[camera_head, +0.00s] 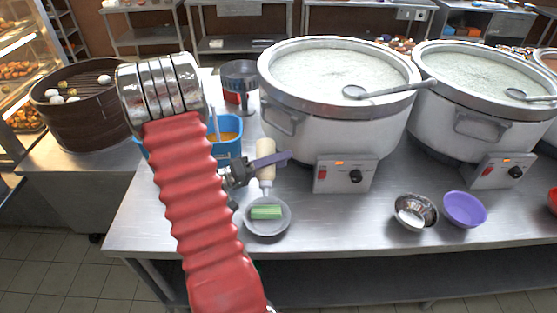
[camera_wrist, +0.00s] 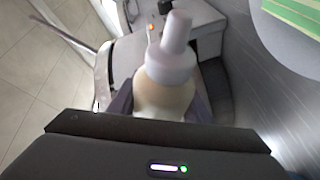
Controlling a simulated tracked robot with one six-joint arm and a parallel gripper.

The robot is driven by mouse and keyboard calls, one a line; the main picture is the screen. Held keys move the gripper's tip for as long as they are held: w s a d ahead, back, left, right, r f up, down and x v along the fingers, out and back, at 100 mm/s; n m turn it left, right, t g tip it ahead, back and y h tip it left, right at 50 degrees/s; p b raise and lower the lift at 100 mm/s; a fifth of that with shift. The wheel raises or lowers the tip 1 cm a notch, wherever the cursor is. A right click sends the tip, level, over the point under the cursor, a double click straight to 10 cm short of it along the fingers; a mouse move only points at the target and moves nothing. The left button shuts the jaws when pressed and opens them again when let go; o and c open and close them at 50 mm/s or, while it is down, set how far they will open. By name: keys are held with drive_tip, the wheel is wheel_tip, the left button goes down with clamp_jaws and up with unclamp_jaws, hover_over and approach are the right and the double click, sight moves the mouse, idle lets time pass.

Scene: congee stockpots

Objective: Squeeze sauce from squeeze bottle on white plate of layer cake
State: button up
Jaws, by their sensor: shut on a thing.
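The squeeze bottle (camera_head: 265,147) has a cream body and a whitish cap and nozzle. My gripper (camera_head: 268,163), with purple fingers, is shut around its body. In the head view the bottle's nozzle end points down, just behind the plate (camera_head: 284,227). A green layer cake (camera_head: 266,212) lies on this plate, which looks greyish white. In the wrist view the bottle's cap (camera_wrist: 171,62) is close to the camera between the fingers. The cake also shows there, cut off at the top right (camera_wrist: 295,14). No sauce is visible on the cake.
Two big congee pots (camera_head: 335,125) (camera_head: 480,115) with ladles stand behind and right. A steel bowl (camera_head: 416,211) and purple bowl (camera_head: 464,209) are at right. A blue container (camera_head: 228,150) stands behind my arm; a bamboo steamer (camera_head: 85,125) is left.

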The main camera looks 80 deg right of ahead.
drive_tip(key=shift+s+a+r+m+g, duration=0.15)
drive_tip(key=shift+a+r+m+g, duration=0.4)
drive_tip(key=shift+m, duration=0.9)
drive_tip(key=shift+s+a+r+m+g, duration=0.2)
drive_tip(key=shift+a+m+g, duration=0.65)
drive_tip(key=shift+m, duration=0.55)
drive_tip(key=shift+s+a+r+m+g, duration=0.15)
drive_tip(key=shift+a+r+m+g, duration=0.25)
drive_tip(key=shift+a+m, duration=0.75)
drive_tip(key=shift+d+f+m, duration=0.1)
drive_tip(key=shift+d+m, duration=0.15)
drive_tip(key=shift+m, duration=0.05)
drive_tip(key=shift+o, duration=0.7)
drive_tip(key=c, duration=0.5)
